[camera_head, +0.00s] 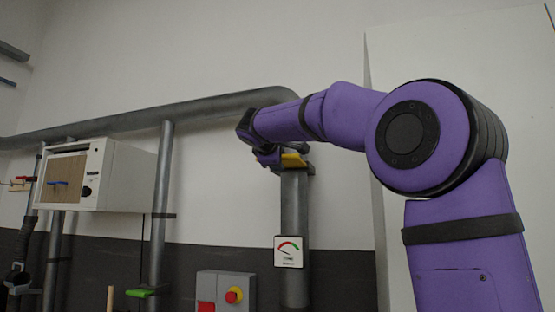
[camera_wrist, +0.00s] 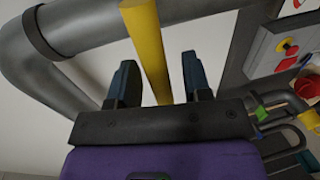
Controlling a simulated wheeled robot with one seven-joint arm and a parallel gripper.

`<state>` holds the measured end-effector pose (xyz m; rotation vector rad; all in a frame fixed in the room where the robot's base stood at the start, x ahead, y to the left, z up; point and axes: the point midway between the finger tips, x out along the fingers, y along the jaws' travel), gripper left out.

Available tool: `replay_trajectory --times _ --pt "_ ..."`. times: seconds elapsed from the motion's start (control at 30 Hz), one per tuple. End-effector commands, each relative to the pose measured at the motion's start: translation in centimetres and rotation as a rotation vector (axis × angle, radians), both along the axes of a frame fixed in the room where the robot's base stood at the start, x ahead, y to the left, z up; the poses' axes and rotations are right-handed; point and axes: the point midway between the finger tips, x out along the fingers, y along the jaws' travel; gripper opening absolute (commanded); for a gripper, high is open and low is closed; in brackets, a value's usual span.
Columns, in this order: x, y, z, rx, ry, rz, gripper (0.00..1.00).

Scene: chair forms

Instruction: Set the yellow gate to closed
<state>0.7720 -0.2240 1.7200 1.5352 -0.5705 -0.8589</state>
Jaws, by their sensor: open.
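The yellow gate (camera_head: 293,160) is at the upper part of a vertical grey pipe, just below the bend into the long overhead pipe. My gripper (camera_head: 268,158) is beside it at the pipe, partly hidden by my wrist in the head view. In the wrist view the gate shows as a long yellow bar (camera_wrist: 148,45) running from the top edge down between my two fingers. There my gripper (camera_wrist: 159,72) is open, with a finger on each side of the bar. Gaps show beside the bar, and I cannot tell whether either finger touches it.
A gauge (camera_head: 288,251) is on the same pipe lower down. A grey control box (camera_head: 225,290) with red and yellow buttons is at its left. A green handle (camera_head: 147,292) is on another pipe. A white cabinet (camera_head: 125,177) hangs further left. A pale panel stands behind my arm.

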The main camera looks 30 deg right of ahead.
Motion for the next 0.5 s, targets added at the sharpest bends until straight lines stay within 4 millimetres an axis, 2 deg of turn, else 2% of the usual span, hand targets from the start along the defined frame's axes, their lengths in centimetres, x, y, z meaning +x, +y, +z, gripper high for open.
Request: replay_trajectory --times 0.1,0.3,0.5 --pt "-0.01 0.01 0.00 0.000 0.000 0.000 0.43" --pt "-0.02 0.02 0.00 0.000 0.000 0.000 0.00" --pt "0.21 -0.27 -0.03 0.001 0.001 -0.001 0.00"
